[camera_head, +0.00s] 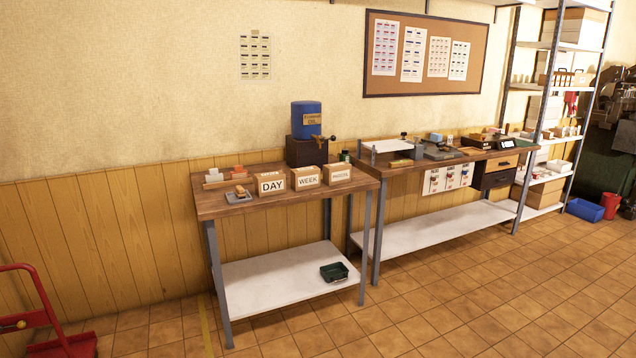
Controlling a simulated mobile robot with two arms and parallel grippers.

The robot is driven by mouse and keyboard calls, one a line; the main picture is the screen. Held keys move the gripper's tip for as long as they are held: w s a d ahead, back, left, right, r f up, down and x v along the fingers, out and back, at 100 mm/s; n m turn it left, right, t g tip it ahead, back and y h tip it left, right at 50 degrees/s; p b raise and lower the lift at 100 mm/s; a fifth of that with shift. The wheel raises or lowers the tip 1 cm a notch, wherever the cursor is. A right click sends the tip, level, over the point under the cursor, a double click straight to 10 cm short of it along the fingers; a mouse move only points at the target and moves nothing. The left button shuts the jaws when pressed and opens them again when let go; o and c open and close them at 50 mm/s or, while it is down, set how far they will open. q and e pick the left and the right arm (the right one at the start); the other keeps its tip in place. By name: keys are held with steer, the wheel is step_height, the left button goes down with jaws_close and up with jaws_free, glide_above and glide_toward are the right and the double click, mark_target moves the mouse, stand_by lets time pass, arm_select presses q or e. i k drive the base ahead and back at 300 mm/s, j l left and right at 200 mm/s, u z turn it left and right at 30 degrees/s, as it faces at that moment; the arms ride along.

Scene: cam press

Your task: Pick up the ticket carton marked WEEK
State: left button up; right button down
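The ticket carton marked WEEK (307,178) is a small brown box with a white label. It stands on the front part of the wooden-topped table (240,208), in the middle of a row of cartons. A carton marked DAY (271,185) stands on its left. A third carton (338,174) stands on its right, its label too small to read for sure. Neither of my grippers is in view.
Behind the cartons a blue drum (306,119) sits on a dark box. A small tray (238,196) lies left of DAY. A green bin (334,272) is on the lower shelf. A red cart (60,345) stands at left. The floor in front is clear.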

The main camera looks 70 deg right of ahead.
mark_target(302, 178)
steer(key=z, duration=2.25)
